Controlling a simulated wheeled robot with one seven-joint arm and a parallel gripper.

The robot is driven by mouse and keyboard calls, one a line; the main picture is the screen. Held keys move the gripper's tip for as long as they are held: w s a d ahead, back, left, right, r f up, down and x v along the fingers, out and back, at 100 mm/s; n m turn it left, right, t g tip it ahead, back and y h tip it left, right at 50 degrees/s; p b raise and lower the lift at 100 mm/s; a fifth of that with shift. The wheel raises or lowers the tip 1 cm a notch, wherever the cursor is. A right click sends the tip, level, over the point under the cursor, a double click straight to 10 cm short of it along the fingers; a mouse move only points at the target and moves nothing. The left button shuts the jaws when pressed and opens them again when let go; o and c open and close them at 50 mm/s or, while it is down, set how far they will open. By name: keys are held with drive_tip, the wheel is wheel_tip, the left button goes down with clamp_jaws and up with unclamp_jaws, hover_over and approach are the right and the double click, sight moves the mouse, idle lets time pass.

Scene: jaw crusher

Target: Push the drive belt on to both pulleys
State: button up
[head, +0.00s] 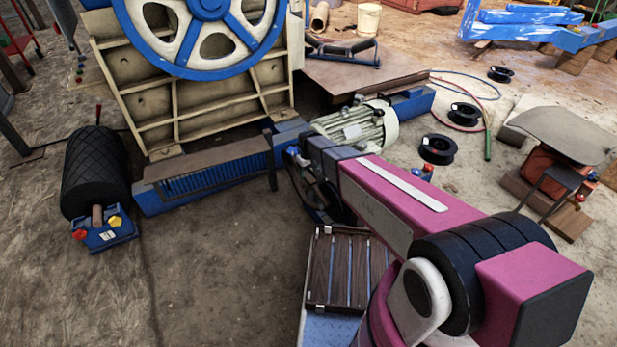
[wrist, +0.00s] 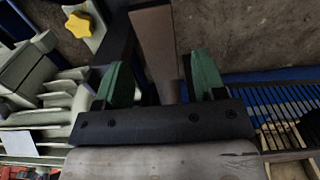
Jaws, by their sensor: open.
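The large blue-and-white spoked wheel (head: 205,38) stands upright on the crusher at the top left of the head view. The pale green motor (head: 355,126) sits behind my arm; part of it shows at the left of the wrist view (wrist: 50,100). I cannot make out the drive belt or the motor pulley for certain; a dark curved shape (head: 308,205) shows beside the end of my arm. My gripper (wrist: 160,78) is open, its two green fingers apart. A flat brown strip (wrist: 155,45) appears between them; I cannot tell whether it touches them. In the head view my arm hides the fingers.
A blue frame beam (head: 150,203) with a brown plate (head: 205,157) runs left of my arm. A black roller (head: 95,170) stands at the left. A slatted wooden crate (head: 338,268) is below my arm. A yellow knob (wrist: 77,23) is near the fingers. The front-left floor is clear.

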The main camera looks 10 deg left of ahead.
sight(308, 177)
drive_tip(key=shift+f, duration=1.75)
clamp_jaws()
drive_tip(key=w+d+r, duration=0.3)
drive_tip(key=d+r, duration=0.1)
unclamp_jaws()
wheel_tip(308, 177, up, 11)
